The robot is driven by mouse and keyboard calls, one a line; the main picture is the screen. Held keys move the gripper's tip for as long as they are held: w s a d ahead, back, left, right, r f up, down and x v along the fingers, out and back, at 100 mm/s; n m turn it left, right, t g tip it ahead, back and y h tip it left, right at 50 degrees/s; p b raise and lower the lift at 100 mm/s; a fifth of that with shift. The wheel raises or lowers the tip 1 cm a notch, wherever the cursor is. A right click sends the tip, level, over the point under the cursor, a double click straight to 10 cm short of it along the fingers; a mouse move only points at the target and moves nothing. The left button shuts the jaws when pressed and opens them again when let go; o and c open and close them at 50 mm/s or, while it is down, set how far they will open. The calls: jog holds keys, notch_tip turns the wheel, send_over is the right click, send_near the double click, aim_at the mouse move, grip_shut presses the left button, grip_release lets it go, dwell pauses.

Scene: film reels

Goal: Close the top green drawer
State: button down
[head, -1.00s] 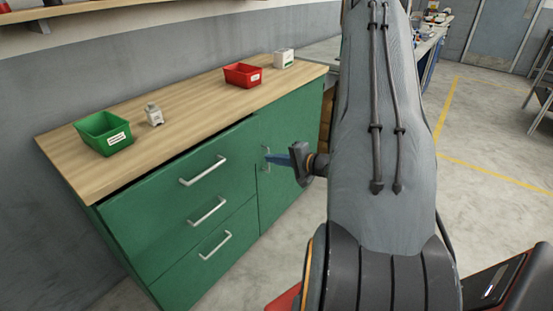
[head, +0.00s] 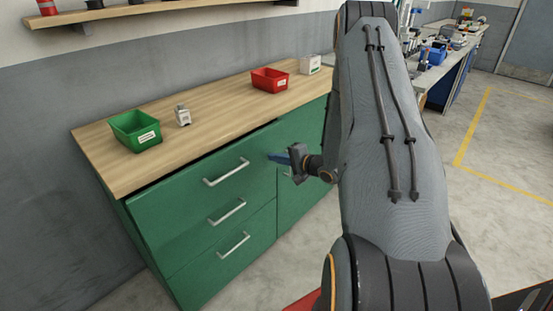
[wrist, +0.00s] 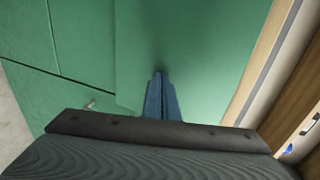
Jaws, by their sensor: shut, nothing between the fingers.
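The top green drawer (head: 165,202) is the upper of the stacked fronts on the cabinet's left side, with a silver bar handle (head: 226,172). Its front stands slightly out from under the worktop, with a dark gap along its top edge. My gripper (head: 270,156) has blue fingers, shut and empty, near the drawer's upper right edge, right of the handle. In the wrist view the shut fingers (wrist: 160,78) point at a plain green surface (wrist: 200,45); I cannot tell whether they touch it. My arm hides part of the cabinet's right side.
Two more drawers (head: 215,235) lie below, and a green door (head: 300,205) is at the right. On the wooden worktop (head: 215,115) stand a green bin (head: 135,138), a small grey bottle (head: 183,117), a red bin (head: 270,86) and a white box (head: 310,65). Open floor (head: 480,185) lies right.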

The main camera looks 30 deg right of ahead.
aim_at(269, 152)
jog(key=w, duration=0.2)
jog(key=w+a+b, duration=0.1)
jog(key=w, duration=0.1)
jog(key=shift+a, duration=0.2)
jog(key=shift+w+r, duration=0.15)
